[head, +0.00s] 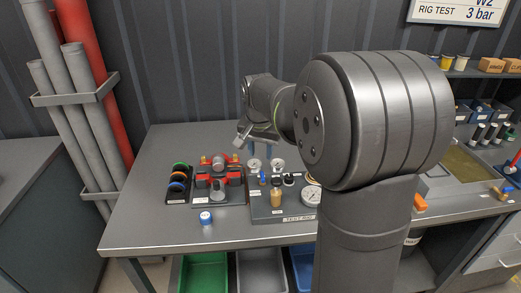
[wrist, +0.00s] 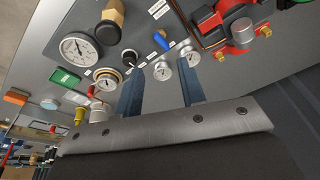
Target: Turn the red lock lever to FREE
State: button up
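No lever marked FREE can be read in either view, so I cannot say for certain which red part is the lock lever. Red parts show on the pump unit (head: 217,187) at the left of the bench. In the wrist view, red fittings (wrist: 211,27) of that unit are at the upper right.
A test rig panel with gauges (head: 312,196), a tan-handled part (head: 276,198) and a blue lever (wrist: 160,41) is beside the pump unit. Coloured rings (head: 178,182) and a blue-topped cup (head: 206,217) are to the left.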

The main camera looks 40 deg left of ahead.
grip_shut()
jog(key=w+d+f+n+y, duration=0.1)
jog(key=w+d+n, duration=0.1)
jog(key=w+d, duration=0.45)
jog(key=w+d+f+n, duration=0.1)
jog(key=w+d+n, duration=0.15)
jog(key=d, duration=0.65)
jog(key=w+d+f+n+y, duration=0.1)
jog(key=w+d, duration=0.5)
jog(key=d, duration=0.2)
jog(key=shift+t, duration=0.3)
jog(key=x, duration=0.9)
jog(key=shift+s+d+f, duration=0.15)
jog(key=shift+f, duration=0.2)
jog(key=shift+w+a+f, duration=0.25)
jog(key=shift+w+a, duration=0.8)
jog(key=shift+a, duration=0.15)
jog(key=shift+w+a, duration=0.35)
jog(key=shift+a, duration=0.05)
